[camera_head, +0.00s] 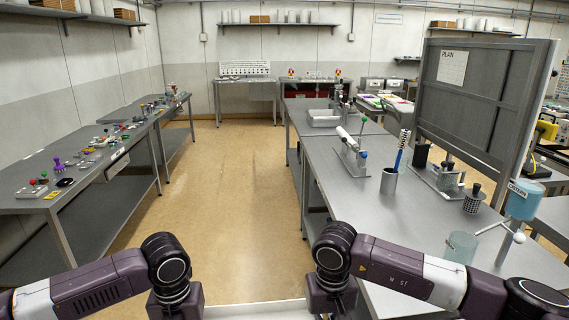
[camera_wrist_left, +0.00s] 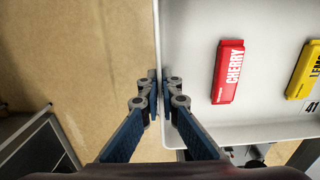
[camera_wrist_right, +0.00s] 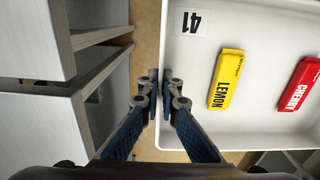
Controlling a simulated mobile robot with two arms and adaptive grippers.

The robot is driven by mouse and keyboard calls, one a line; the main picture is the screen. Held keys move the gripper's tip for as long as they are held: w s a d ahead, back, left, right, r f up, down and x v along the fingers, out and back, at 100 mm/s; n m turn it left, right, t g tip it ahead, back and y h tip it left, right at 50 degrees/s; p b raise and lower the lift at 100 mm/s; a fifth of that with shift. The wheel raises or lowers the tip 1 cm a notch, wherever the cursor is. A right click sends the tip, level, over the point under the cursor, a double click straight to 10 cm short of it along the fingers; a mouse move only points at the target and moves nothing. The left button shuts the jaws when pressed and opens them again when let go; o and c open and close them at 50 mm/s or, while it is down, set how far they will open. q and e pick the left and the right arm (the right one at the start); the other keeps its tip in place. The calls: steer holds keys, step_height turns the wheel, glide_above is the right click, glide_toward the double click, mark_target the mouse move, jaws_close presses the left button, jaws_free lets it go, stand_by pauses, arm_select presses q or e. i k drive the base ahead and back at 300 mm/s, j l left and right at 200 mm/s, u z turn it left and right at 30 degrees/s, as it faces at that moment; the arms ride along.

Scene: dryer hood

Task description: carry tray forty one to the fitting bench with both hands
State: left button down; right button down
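The white tray, labelled 41 (camera_wrist_right: 190,23), shows its rim at the bottom of the head view (camera_head: 255,310). In it lie a red CHERRY box (camera_wrist_left: 228,72) and a yellow LEMON box (camera_wrist_right: 226,79). My left gripper (camera_wrist_left: 159,92) is shut on one side wall of the tray. My right gripper (camera_wrist_right: 159,92) is shut on the opposite side wall. Both hold it level-looking over the floor. In the head view my fingers are hidden below the wrists. I cannot tell which bench is the fitting bench.
A clear tan floor aisle (camera_head: 232,190) runs ahead. A grey bench with small coloured parts (camera_head: 50,207) stands left. A long grey bench with a roller, cups and a plan board (camera_head: 470,95) stands close on the right. A bench with a rack (camera_head: 245,82) stands at the far wall.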

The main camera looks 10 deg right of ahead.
mark_target(393, 229)
steer(key=i, duration=2.25)
steer(key=i+z, duration=0.15)
steer(key=i, duration=0.3)
steer(key=i+j+z, duration=0.15)
steer(key=i, duration=0.35)
steer(key=z, duration=2.75)
